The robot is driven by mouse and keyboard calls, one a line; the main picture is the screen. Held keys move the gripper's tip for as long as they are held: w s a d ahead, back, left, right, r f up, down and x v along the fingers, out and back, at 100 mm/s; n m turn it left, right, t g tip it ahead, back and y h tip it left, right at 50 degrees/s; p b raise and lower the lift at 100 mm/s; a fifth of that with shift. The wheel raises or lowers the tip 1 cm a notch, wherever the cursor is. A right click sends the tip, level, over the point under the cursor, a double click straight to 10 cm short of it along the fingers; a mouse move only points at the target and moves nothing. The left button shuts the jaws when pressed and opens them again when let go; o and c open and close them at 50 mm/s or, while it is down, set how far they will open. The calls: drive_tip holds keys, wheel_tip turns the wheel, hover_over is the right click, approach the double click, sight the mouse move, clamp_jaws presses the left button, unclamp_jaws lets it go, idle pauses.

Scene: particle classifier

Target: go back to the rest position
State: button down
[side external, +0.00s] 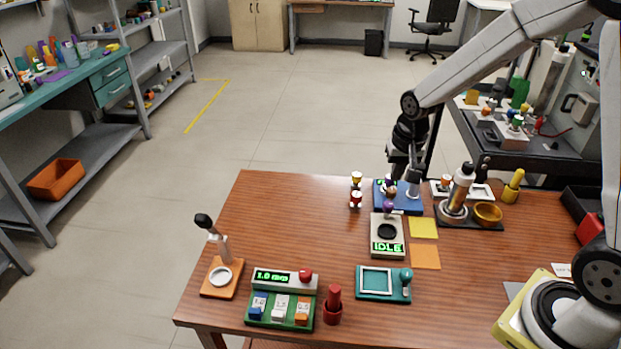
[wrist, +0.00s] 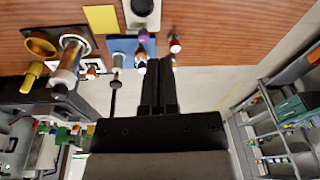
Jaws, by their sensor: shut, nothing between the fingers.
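My gripper (side external: 397,172) hangs at the far edge of the wooden table (side external: 310,225), close to a blue station (side external: 408,204) that carries small coloured pieces. In the wrist view my gripper (wrist: 158,64) has its two dark fingers together, with nothing between them. The tips are near a small dark-and-white piece by the blue station; I cannot tell whether they touch it. Part of the blue station is hidden behind my gripper in the side view.
A scale reading IDLE (side external: 387,248) stands in front of the blue station. The table's left middle is clear.

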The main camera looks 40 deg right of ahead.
drive_tip(key=s+a+n, duration=0.6)
drive_tip(key=s+n, duration=0.1)
drive_tip(key=s, duration=0.4)
drive_tip(key=shift+s+a+f+t+y, duration=0.15)
drive_tip(key=shift+s+a+t+y, duration=0.15)
drive_tip(key=shift+a+t, duration=0.1)
